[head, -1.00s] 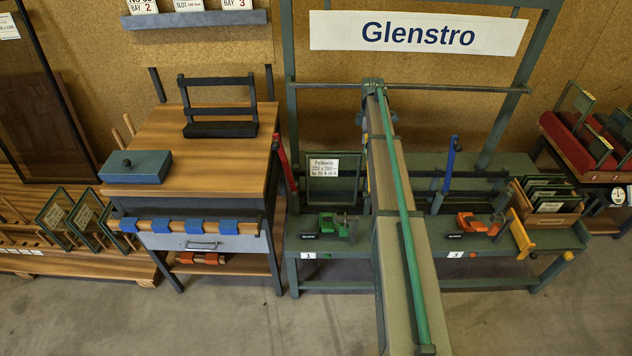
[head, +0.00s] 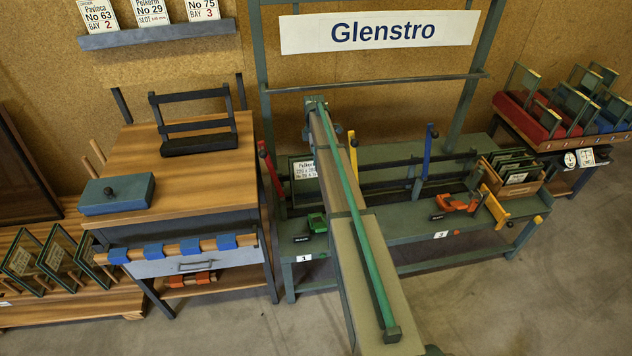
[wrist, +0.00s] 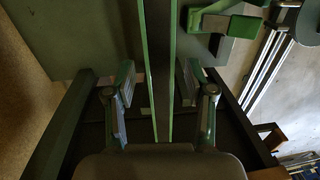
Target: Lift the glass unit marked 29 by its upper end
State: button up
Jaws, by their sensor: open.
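In the head view, a green-edged glass unit (head: 297,183) with a white label stands upright on the green bench, behind my arm. Its label is too small to read surely, though its first word resembles that on the card marked No 29 (head: 151,11). My arm hides its right part and my gripper there. In the wrist view my gripper (wrist: 156,84) is open. Its two fingers stand either side of a dark strip with bright green edges (wrist: 159,60), which looks like the glass unit's edge seen from above. A gap shows on each side.
A green clamp (head: 317,223) sits in front of the unit; it also shows in the wrist view (wrist: 241,26). A red lever (head: 270,170) stands left, a blue lever (head: 427,150) right. A wooden box (head: 515,178) of glass units and an orange clamp (head: 455,205) are further right.

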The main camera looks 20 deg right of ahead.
jog(key=p, duration=0.2)
send_over(316, 181)
jog(key=w, duration=0.2)
jog(key=shift+f, duration=2.65)
jog(key=shift+s+d, duration=0.15)
jog(key=shift+d, duration=0.2)
jog(key=shift+c, duration=0.3)
grip_shut()
jog(key=shift+r, duration=0.1)
